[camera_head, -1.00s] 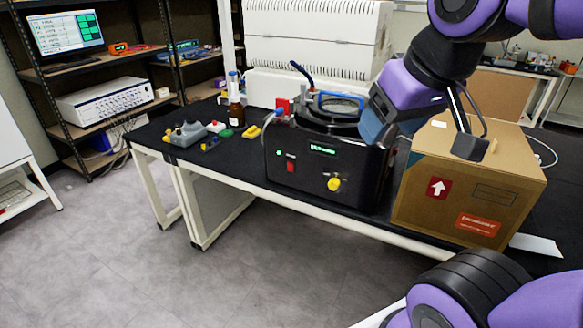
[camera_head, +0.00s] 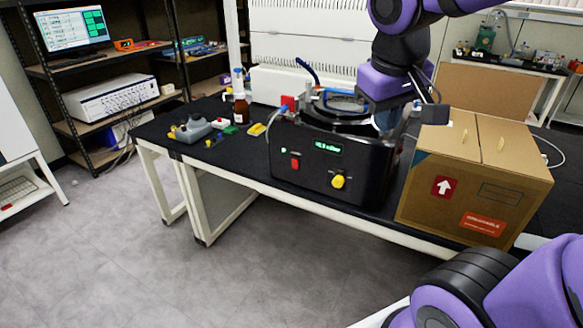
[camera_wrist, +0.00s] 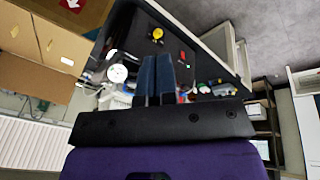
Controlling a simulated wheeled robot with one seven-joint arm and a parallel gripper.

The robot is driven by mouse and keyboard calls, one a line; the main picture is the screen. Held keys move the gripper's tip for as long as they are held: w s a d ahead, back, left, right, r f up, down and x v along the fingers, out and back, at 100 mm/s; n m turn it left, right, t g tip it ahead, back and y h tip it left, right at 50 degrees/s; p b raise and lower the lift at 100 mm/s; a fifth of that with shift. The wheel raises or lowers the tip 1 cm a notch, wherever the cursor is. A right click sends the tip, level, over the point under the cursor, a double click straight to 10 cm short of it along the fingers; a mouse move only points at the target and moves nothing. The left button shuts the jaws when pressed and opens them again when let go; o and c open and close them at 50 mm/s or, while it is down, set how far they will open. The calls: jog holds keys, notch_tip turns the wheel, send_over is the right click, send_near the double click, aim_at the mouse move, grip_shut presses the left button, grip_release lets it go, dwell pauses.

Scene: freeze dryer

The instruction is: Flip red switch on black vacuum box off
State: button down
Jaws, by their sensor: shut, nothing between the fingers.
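The black vacuum box (camera_head: 313,185) stands on the black-topped bench in the head view. Its front carries the red switch (camera_head: 295,163), left of a green-lit display, and a yellow knob (camera_head: 338,181) at the lower right. I cannot tell from here which way the switch is set. My gripper (camera_head: 386,122) hangs over the right rear part of the box, apart from the switch. In the wrist view its two blue fingers (camera_wrist: 164,58) are together with nothing between them.
A cardboard carton (camera_head: 470,190) stands close on the right of the box. A brown bottle (camera_head: 241,109), a grey gadget (camera_head: 193,130) and small coloured items lie to the left. A large white machine (camera_head: 300,40) stands behind. The floor before the bench is clear.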

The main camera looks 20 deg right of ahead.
aim_at(294, 162)
jog(key=w+d+f+g+h, duration=0.1)
jog(key=w+f+h, duration=0.35)
jog(key=w, duration=0.35)
jog(key=w+f+n+g+h, duration=0.1)
jog(key=w+f+h, duration=0.2)
jog(key=w+f, duration=0.35)
jog(key=w+d+f+h, duration=0.1)
jog(key=w+f+h, duration=0.25)
jog(key=w, duration=0.55)
jog(key=w+a+f+n+t, duration=0.2)
jog(key=w+a+f+t, duration=0.1)
jog(key=f, duration=0.5)
jog(key=w+a+f+n+t+h, duration=0.1)
jog(key=w+a+f+t, duration=0.3)
jog(key=f, duration=0.4)
jog(key=w+a+f+n+t, duration=0.3)
jog(key=w+f+n+t, duration=0.1)
jog(key=f, duration=0.4)
jog(key=shift+a+f+t+h, duration=0.3)
jog(key=shift+a+f+h, duration=0.1)
jog(key=shift+w, duration=0.1)
jog(key=x, duration=1.4)
jog(key=shift+d, duration=0.1)
